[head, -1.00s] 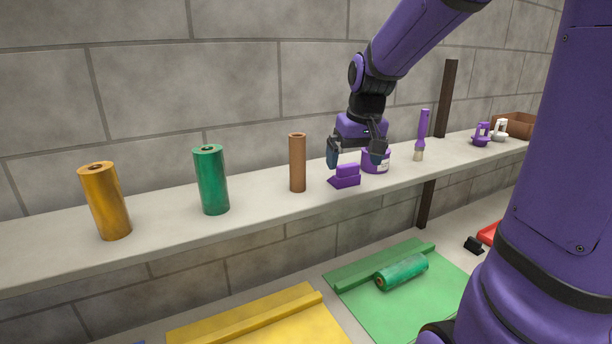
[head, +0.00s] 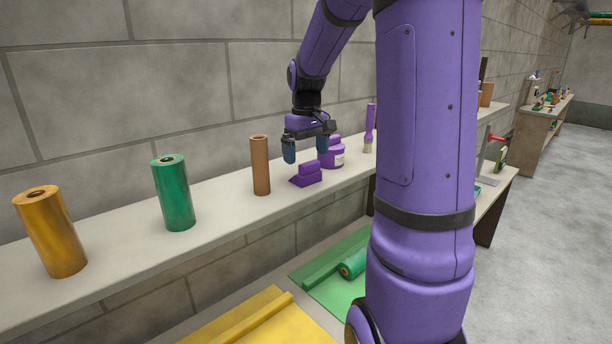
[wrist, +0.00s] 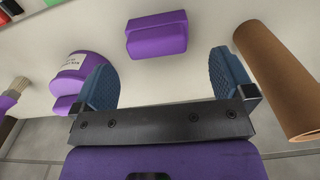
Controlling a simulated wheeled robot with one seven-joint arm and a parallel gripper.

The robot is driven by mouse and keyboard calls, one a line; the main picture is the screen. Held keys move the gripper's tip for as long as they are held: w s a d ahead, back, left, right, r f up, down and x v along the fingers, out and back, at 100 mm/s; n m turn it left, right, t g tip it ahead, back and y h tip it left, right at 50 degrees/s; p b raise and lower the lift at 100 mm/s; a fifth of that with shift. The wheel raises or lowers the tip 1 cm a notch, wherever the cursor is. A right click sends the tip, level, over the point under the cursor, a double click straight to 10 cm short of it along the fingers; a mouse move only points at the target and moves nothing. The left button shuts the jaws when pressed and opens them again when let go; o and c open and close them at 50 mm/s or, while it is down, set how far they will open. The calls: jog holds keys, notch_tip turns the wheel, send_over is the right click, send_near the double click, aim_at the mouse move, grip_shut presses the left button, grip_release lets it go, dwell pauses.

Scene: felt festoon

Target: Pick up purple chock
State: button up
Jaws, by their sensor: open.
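The purple chock (head: 306,174) is a small stepped wedge lying on the pale shelf (head: 226,194). In the wrist view the chock (wrist: 156,36) shows ahead of the fingertips, roughly midway between them. My gripper (head: 306,152) is open and empty just above the chock, pointing down. In the wrist view the open gripper (wrist: 165,78) has its blue pads spread wider than the chock, touching nothing that I can see.
A brown tube (head: 260,165) stands just left of the chock; a purple labelled jar (head: 332,154) stands just right. A purple-handled brush (head: 369,130) is farther right. Green (head: 173,193) and yellow (head: 50,232) rolls stand left. The wall is close behind.

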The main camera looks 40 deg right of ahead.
aim_at(307, 170)
jog(key=shift+s+d+f, duration=0.1)
jog(key=shift+f, duration=2.75)
jog(key=c, duration=1)
jog(key=shift+r, duration=0.1)
